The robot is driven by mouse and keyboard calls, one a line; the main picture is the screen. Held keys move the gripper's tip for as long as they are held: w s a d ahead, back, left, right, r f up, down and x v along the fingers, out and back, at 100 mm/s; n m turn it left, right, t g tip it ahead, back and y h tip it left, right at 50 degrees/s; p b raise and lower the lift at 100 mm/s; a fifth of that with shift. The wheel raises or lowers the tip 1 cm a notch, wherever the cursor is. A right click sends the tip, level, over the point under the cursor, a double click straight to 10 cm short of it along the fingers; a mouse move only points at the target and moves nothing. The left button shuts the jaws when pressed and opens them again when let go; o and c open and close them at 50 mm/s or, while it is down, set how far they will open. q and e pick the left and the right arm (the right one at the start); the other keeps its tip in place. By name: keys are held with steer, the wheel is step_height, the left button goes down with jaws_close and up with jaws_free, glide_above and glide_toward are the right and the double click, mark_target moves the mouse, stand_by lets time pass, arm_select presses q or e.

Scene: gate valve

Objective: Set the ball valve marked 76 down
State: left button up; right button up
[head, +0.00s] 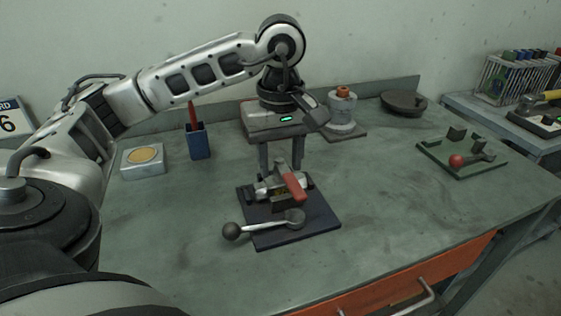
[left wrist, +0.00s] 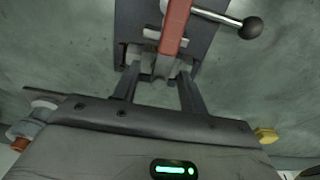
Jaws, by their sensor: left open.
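A ball valve with a red lever handle (head: 293,187) and a grey metal body sits in a clamp fixture on a dark plate (head: 262,238). Its number cannot be read. In the left wrist view the red handle (left wrist: 174,28) runs up from the valve body. My left gripper (head: 281,170) points straight down just above the valve, fingers apart. In the left wrist view the fingers (left wrist: 158,78) stand to either side of the metal body; whether they touch it cannot be told. My right gripper is not in view.
The fixture's dark-knobbed lever (head: 262,226) sticks out to the left. Behind stand a box with a yellow disc (head: 142,160), a blue holder (head: 198,142) and a grey flanged part (head: 342,115). A green fixture with a red knob (head: 456,161) is at right. The bench between is clear.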

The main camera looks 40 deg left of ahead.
arm_select(q)
step_height(320, 180, up, 11)
steer(key=p, duration=0.4)
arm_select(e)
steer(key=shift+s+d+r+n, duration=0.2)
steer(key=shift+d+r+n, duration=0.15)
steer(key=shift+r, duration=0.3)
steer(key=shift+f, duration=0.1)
